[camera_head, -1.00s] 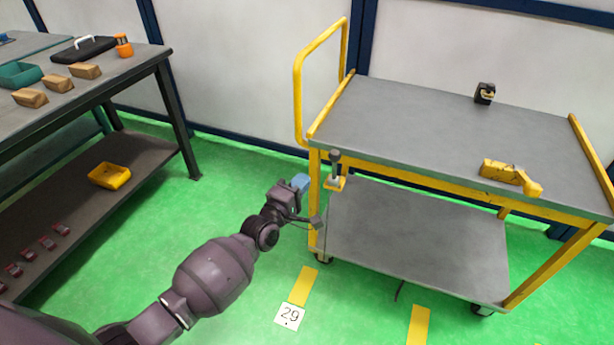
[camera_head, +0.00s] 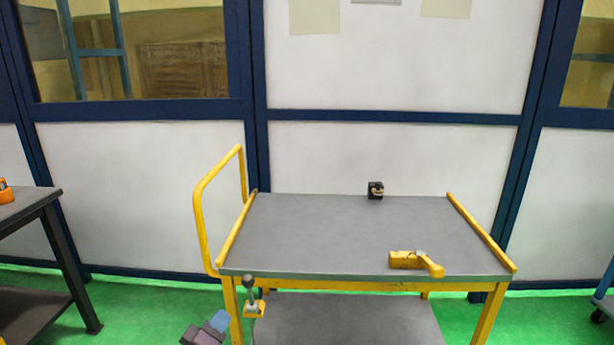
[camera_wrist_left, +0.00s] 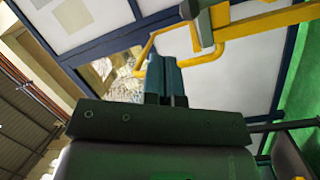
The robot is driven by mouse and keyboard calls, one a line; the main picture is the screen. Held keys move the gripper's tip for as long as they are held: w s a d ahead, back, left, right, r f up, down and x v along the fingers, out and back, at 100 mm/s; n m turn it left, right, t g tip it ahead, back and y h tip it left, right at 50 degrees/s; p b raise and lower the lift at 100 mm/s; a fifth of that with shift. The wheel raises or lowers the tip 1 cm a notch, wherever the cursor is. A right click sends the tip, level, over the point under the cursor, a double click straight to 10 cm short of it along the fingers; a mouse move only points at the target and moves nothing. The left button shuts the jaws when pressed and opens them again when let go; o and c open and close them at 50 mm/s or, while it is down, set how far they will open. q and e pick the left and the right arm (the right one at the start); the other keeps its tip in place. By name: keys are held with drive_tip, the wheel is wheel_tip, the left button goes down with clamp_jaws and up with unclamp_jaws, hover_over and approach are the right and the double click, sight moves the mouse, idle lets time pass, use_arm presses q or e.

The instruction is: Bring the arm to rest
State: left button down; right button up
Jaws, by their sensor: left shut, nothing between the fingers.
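My left gripper (camera_head: 219,322) shows at the bottom of the head view, left of the cart's near left leg. Its blue fingers are shut with nothing between them. In the left wrist view the shut fingers (camera_wrist_left: 166,78) point up toward the wall and the yellow cart handle (camera_wrist_left: 180,42). I cannot tell from this view how far they are from the cart. The rest of my left arm is below the head view. My right gripper is in neither view.
A yellow cart with a grey top (camera_head: 330,230) stands ahead. On it are a yellow tool (camera_head: 413,261) and a small black device (camera_head: 375,190). A grey-and-yellow part (camera_head: 251,298) is at its left front leg. A dark workbench (camera_head: 40,215) stands at the left.

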use_arm(q)
drive_tip(key=s+a+f+m+g+y, duration=0.1)
drive_tip(key=s+a+f+m+g, duration=0.1)
drive_tip(key=s, duration=0.9)
drive_tip(key=s+a+f+m+g+y+p, duration=0.1)
drive_tip(key=s+f+m, duration=0.3)
drive_tip(key=s, duration=0.7)
drive_tip(key=s+a+f+m+g+y+p, duration=0.1)
drive_tip(key=s+a+f+m+g+y, duration=0.2)
drive_tip(key=s, duration=0.9)
drive_tip(key=shift+a+f+g, duration=0.3)
drive_tip(key=shift+a+f, duration=0.15)
drive_tip(key=shift+f, duration=0.15)
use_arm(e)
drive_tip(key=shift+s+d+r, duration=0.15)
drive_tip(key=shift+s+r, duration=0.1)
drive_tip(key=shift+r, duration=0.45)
use_arm(q)
drive_tip(key=shift+s, duration=0.1)
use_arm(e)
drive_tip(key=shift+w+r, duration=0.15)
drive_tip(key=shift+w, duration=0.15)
